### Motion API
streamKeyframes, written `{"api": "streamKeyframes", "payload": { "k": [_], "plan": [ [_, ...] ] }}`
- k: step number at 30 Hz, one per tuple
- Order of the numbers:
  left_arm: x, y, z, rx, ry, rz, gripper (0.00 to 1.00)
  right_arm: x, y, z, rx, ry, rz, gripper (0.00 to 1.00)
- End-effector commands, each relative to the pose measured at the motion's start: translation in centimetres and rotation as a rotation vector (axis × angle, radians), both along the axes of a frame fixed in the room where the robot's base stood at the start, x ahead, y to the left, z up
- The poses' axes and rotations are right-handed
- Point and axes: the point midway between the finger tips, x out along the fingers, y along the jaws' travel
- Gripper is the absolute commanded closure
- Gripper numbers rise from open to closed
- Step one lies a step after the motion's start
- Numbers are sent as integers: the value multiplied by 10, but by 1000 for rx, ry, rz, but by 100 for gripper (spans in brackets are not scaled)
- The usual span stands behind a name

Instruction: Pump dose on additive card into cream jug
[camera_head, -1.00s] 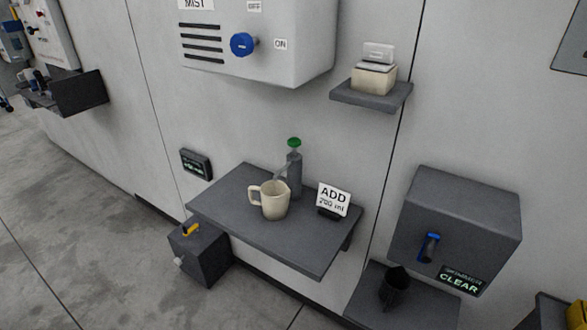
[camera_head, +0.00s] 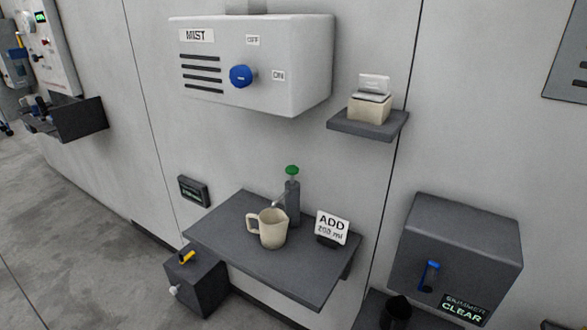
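The cream jug (camera_head: 273,230) stands upright on a dark grey wall shelf (camera_head: 300,276), its handle to the left. Right behind it stands a dark pump bottle (camera_head: 293,203) with a green knob (camera_head: 292,170) on top. The pump's spout reaches left toward the jug's top; I cannot tell if its tip is over the opening. The additive card (camera_head: 332,227) stands to the right of the jug and reads "ADD 200 ml". Neither of my grippers is in view.
A small display (camera_head: 194,191) is on the wall left of the shelf. A MIST box (camera_head: 250,65) with a blue knob hangs above. A grey SKIMMER box (camera_head: 458,246) with a blue handle reads CLEAR at right. A small shelf (camera_head: 367,124) holds a cream block. Floor is clear at left.

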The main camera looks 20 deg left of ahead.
Motion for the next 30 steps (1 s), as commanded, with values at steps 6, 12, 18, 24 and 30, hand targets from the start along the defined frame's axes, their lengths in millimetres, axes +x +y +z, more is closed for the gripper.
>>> {"api": "streamKeyframes", "payload": {
  "k": [6,12,18,24,30],
  "plan": [
    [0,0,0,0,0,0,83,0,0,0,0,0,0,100],
    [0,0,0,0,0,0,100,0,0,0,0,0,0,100],
    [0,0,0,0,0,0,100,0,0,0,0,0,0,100],
    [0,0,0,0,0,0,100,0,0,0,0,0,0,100],
    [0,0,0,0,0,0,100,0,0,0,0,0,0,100]
  ]
}}
